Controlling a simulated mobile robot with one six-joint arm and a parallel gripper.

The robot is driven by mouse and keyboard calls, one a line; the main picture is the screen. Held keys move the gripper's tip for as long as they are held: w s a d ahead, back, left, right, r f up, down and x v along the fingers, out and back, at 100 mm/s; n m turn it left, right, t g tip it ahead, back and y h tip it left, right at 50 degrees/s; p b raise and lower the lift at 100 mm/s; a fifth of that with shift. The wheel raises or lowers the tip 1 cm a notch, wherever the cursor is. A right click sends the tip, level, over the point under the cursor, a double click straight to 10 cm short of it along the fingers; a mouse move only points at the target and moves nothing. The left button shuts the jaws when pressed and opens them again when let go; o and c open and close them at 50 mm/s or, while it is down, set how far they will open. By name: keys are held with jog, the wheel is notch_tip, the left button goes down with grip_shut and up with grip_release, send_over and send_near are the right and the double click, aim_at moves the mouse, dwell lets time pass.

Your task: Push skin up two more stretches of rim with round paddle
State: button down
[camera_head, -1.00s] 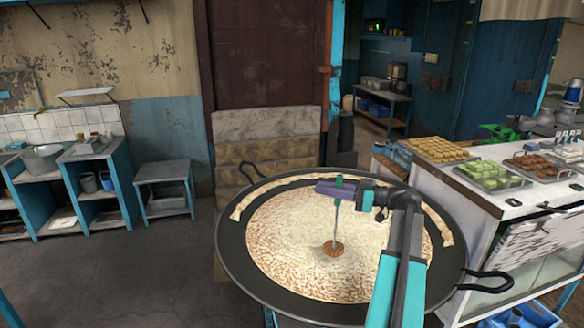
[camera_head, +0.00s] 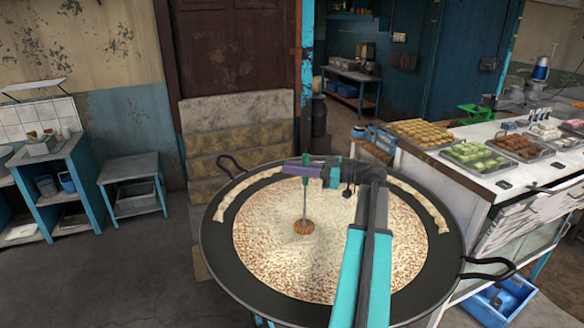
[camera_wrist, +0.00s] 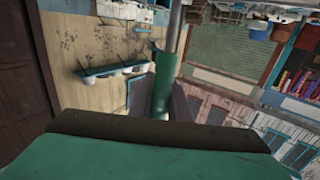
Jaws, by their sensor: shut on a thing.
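A wide dark pan (camera_head: 222,255) holds pale milk with a brown-speckled surface (camera_head: 270,265). A cream-coloured band of skin (camera_head: 233,196) lies along its far-left rim. Another stretch of skin (camera_head: 430,207) lies along the far-right rim. My arm hides part of the far rim between them. My gripper (camera_head: 306,172) is shut on the green handle of the round paddle and holds it upright above the milk. The paddle's brown round head (camera_head: 303,227) is at the milk surface, left of the pan's middle. The green handle (camera_wrist: 165,75) shows between my jaws in the wrist view.
The pan's loop handles stick out at back left (camera_head: 231,166) and right (camera_head: 488,267). A white counter (camera_head: 480,192) with trays of sweets stands close at the right. A small grey table (camera_head: 129,167) stands left. Stepped blocks (camera_head: 232,110) are behind the pan.

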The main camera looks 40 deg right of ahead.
jog(key=shift+f, duration=0.15)
notch_tip(320, 180, down, 9)
jog(key=b, duration=0.3)
jog(key=shift+b, duration=0.35)
dwell(0.8)
dwell(0.4)
jog(key=s+a+p, duration=0.1)
jog(key=a, duration=0.6)
jog(key=shift+p, duration=0.4)
dwell(0.6)
dwell(0.3)
jog(key=shift+s+a+p, duration=0.25)
jog(key=shift+a+p, duration=0.05)
jog(key=shift+a, duration=1.05)
jog(key=shift+s+a+p, duration=0.2)
jog(key=shift+a+p, duration=0.05)
jog(key=shift+a, duration=1.1)
